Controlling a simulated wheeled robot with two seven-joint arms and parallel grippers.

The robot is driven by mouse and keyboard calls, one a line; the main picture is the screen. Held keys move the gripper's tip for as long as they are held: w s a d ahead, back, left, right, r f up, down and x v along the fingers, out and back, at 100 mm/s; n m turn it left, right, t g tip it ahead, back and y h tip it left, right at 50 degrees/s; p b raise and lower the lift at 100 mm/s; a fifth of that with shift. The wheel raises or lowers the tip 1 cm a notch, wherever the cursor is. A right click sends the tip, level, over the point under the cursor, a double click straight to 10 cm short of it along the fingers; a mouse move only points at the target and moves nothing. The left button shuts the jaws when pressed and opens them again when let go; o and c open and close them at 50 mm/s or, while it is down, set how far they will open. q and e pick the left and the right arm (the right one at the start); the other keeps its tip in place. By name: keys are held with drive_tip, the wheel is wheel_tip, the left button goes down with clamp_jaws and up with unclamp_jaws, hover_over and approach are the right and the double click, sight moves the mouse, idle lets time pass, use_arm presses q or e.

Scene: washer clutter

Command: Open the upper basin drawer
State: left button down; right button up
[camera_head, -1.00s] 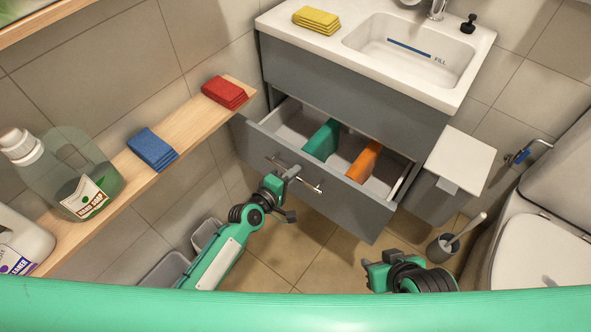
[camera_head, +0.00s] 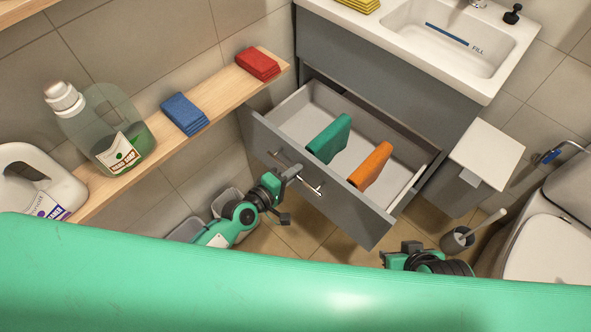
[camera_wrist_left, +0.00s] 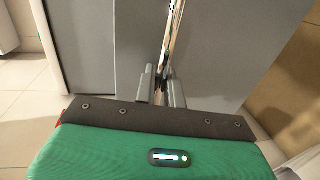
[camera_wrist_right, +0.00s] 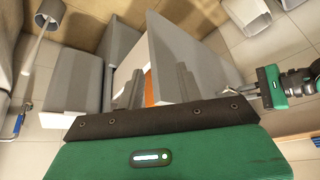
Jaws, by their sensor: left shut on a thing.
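The grey drawer (camera_head: 352,210) under the basin stands well open, with its inside showing. A green folded cloth (camera_head: 328,139) and an orange folded cloth (camera_head: 370,166) stand in it. Its metal bar handle (camera_head: 312,186) is on the front panel. My left gripper (camera_head: 291,172) is shut on the handle; the bar also shows between its fingers (camera_wrist_left: 161,85) in the left wrist view. My right gripper (camera_head: 404,248) is in front of the drawer, low and to the right. In the right wrist view its fingers (camera_wrist_right: 156,88) are apart, with nothing between them.
The grey basin cabinet (camera_head: 385,80) carries a white sink (camera_head: 470,45). A white-lidded bin (camera_head: 487,155), toilet brush (camera_head: 460,238) and toilet (camera_head: 550,245) are at the right. A wooden shelf (camera_head: 150,170) with bottles and cloths runs along the left wall.

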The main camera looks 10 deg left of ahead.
use_arm(q)
drive_tip(key=c, duration=1.6)
unclamp_jaws()
drive_tip(key=shift+c, duration=0.2)
drive_tip(key=v, duration=1.3)
drive_tip(key=shift+s+a, duration=0.25)
drive_tip(key=shift+a, duration=0.05)
use_arm(e)
drive_tip(key=shift+s+d+r, duration=0.1)
drive_tip(key=shift+s+d, duration=0.1)
use_arm(q)
drive_tip(key=shift+r, duration=0.1)
